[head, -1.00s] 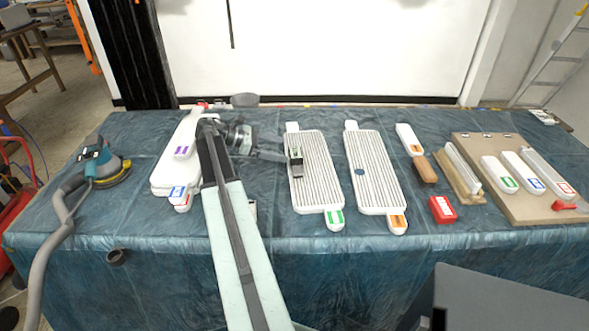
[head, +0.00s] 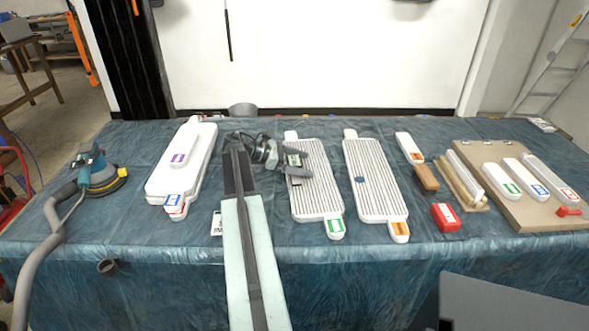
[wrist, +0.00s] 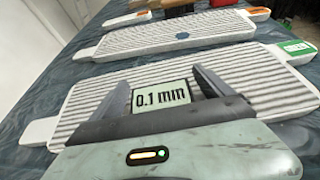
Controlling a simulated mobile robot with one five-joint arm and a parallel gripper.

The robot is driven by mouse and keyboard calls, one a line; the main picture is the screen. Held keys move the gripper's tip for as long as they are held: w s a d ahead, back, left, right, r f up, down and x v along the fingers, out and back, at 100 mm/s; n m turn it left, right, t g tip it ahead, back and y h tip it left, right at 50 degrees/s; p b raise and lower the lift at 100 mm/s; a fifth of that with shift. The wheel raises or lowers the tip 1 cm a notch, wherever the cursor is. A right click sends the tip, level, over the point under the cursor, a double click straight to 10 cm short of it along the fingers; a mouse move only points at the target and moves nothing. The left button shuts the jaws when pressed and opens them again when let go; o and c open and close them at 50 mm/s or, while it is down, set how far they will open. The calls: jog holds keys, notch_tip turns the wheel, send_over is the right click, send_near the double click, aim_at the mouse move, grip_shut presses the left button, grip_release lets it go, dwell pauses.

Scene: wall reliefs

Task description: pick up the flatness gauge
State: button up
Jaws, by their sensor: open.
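The flatness gauge (wrist: 161,97) is a small dark device with a pale display reading "0.1 mm". It rests on the ribbed white board with the green label (head: 316,186); that board also fills the middle of the wrist view (wrist: 90,98). In the head view the gauge (head: 293,160) is small and partly hidden by my fingers. My gripper (head: 306,164) is open, with one finger on each side of the gauge. In the wrist view my gripper (wrist: 165,84) frames the display. Whether the fingers touch the gauge cannot be told.
A second ribbed board with an orange label (head: 372,185) lies to the right. Smooth white boards (head: 178,165) are stacked at the left. A red block (head: 445,217) and a brown block (head: 426,178) lie further right. A sander (head: 97,175) stands at the far left.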

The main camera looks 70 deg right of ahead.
jog(key=c, duration=1.8)
jog(key=shift+o, duration=0.2)
jog(key=shift+r+p, duration=0.6)
jog(key=shift+r, duration=0.05)
notch_tip(320, 180, up, 3)
jog(key=p, duration=0.3)
jog(key=shift+r, duration=0.1)
jog(key=a, duration=0.5)
jog(key=s+a, duration=0.1)
jog(key=a, duration=0.4)
jog(key=s+a+p, duration=0.1)
jog(key=a, duration=0.5)
jog(key=shift+s+r, duration=0.25)
jog(key=shift+r, duration=0.05)
